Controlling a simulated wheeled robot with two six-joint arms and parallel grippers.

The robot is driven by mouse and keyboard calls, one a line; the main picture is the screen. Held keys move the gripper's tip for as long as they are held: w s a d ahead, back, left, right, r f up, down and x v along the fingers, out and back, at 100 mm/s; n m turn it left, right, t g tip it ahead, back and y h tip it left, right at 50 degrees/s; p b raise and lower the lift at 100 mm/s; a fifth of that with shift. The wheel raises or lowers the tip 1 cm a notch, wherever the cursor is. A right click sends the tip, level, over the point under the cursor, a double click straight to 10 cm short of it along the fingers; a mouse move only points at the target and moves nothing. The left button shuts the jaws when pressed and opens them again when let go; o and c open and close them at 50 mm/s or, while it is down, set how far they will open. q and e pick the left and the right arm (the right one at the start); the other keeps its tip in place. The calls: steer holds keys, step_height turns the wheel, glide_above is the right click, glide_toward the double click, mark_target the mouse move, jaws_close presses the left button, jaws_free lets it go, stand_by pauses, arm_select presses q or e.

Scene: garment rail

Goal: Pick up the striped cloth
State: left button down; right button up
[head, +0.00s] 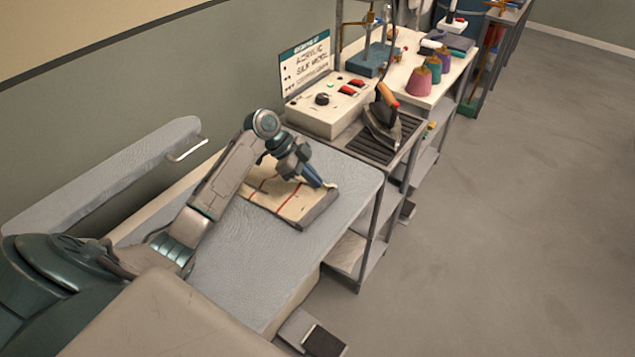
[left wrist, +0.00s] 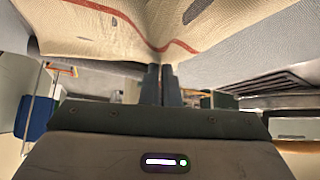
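The striped cloth (head: 288,204) is cream with thin red stripes. It lies folded on the grey ironing board (head: 235,265), with a dark grey edge on its near right side. My left gripper (head: 328,186) reaches down over the cloth to its right end, and its arm hides part of the cloth. In the left wrist view, the two fingers (left wrist: 161,82) are close together, and the cloth (left wrist: 120,30) gathers into a pinched fold at their tips. My right gripper is not in view.
An iron (head: 382,122) stands on a dark slatted rest beyond the board, next to a control box (head: 328,112) with red switches. Thread cones (head: 420,82) stand on the shelf behind. A smaller padded board (head: 110,175) lies along the wall. Open floor is at right.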

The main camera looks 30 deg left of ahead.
arm_select(q)
step_height(320, 180, up, 11)
steer(key=p, duration=0.7)
steer(key=shift+r, duration=0.1)
step_height(320, 180, up, 27)
steer(key=p, duration=0.5)
